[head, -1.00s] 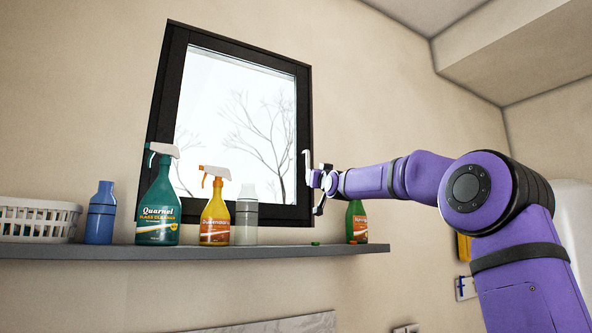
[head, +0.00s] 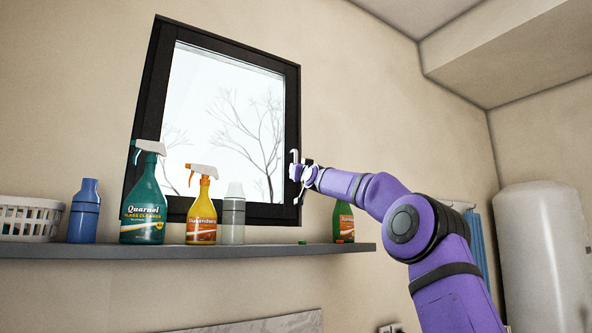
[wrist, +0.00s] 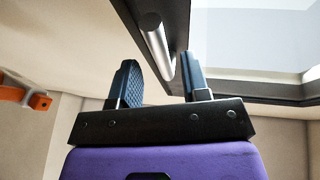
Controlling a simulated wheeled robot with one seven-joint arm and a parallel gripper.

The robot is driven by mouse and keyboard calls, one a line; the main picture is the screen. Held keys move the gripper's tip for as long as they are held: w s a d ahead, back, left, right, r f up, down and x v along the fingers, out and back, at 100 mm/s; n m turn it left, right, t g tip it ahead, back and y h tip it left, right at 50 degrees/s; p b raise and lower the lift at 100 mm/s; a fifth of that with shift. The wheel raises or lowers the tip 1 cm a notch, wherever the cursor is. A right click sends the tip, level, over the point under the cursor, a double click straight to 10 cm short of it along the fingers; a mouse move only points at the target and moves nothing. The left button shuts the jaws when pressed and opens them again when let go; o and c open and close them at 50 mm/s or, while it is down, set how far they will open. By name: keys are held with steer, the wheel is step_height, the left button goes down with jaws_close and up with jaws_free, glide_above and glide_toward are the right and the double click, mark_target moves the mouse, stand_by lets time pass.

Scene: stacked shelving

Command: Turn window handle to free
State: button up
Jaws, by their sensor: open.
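The window (head: 222,120) has a black frame and sits in the wall above the shelf. Its handle (head: 294,158) is a light metal lever on the frame's right side. In the wrist view the handle (wrist: 156,52) is a silver bar that reaches down between the fingers. My gripper (head: 300,176) is at the handle in the head view. In the wrist view my gripper (wrist: 163,84) is open, one finger on either side of the bar's end. I cannot tell whether either finger touches it.
A grey shelf (head: 185,250) runs below the window. On it stand a white basket (head: 28,218), a blue bottle (head: 84,212), a green spray bottle (head: 144,205), a yellow spray bottle (head: 201,212), a clear bottle (head: 233,216) and another green bottle (head: 344,222) under my arm.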

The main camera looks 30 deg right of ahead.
steer(key=shift+x, duration=1.65)
steer(key=shift+w, duration=0.1)
steer(key=shift+c, duration=0.2)
jaws_close()
